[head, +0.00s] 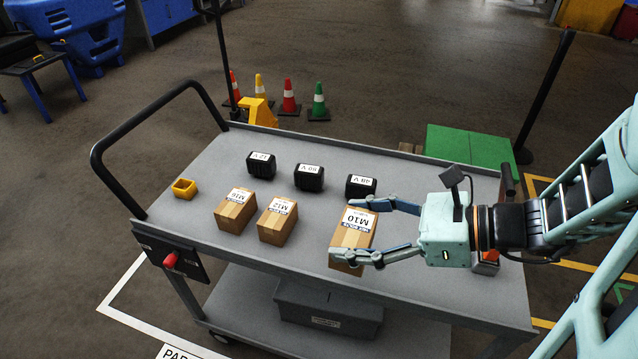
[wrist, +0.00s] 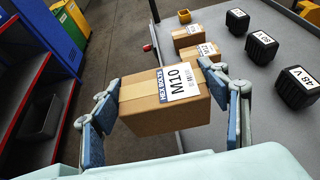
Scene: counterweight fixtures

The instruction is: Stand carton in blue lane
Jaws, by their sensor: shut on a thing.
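My gripper (head: 366,229) is shut on a brown carton labelled M10 (head: 350,243), with one blue-padded finger on each side. The wrist view shows the same carton (wrist: 150,112) between the fingers, label up. It is over the near part of the grey cart top; I cannot tell whether it touches the surface. Two similar cartons, M12 (head: 277,222) and M16 (head: 236,211), stand to its left, apart from it. No lane marked in blue can be made out on the cart in either view.
Three black battery blocks (head: 309,178) stand in a row behind the cartons. A small yellow bin (head: 184,188) is at the left of the cart top (head: 330,205). An orange-red item (head: 489,257) is partly hidden behind my gripper. A black handle (head: 115,140) rises at the left end.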

